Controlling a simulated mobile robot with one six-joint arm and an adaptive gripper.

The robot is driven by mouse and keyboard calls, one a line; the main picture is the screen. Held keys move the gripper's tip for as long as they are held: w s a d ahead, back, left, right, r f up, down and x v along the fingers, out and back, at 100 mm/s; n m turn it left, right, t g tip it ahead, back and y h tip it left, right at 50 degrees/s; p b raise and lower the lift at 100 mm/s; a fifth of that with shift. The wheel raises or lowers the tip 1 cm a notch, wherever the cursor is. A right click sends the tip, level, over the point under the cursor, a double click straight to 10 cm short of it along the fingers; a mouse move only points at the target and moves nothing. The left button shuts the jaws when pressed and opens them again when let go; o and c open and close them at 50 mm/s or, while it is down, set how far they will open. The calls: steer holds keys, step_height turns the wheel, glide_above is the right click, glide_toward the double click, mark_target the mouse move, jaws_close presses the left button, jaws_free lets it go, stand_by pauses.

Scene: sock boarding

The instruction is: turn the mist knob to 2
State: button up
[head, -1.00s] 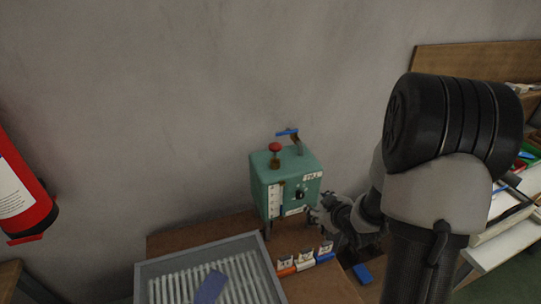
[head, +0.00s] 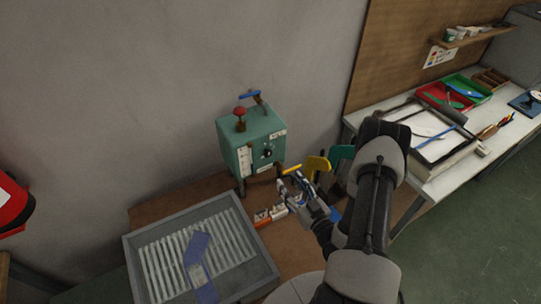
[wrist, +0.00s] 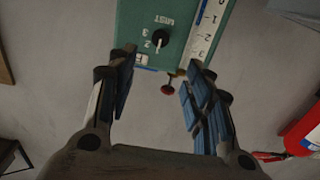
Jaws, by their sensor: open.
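The mist knob (head: 266,153) is a small black dial on the front of a green box (head: 240,140). In the wrist view the knob (wrist: 160,40) shows a pale pointer mark, with MIST lettering and small numerals around it. The pointer's exact setting is too small to read surely. My gripper (head: 287,181) is just in front of the box, to the lower right of the knob in the head view. In the wrist view my gripper (wrist: 158,75) is open and empty, its blue-padded fingers spread to either side and apart from the knob.
A red knob (head: 239,113) and a blue-handled lever (head: 250,94) top the box. A grey ribbed tray (head: 262,270) holding a blue sock-like piece and small tags (head: 270,215) lie in front. Yellow and teal shapes (head: 317,165) stand near my gripper. A cluttered white bench is right.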

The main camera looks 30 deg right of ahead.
mark_target(269, 154)
steer(key=w, duration=1.4)
steer(key=shift+w+a, duration=0.1)
steer(key=shift+a, duration=0.15)
steer(key=shift+c, duration=0.4)
steer(key=c, duration=1)
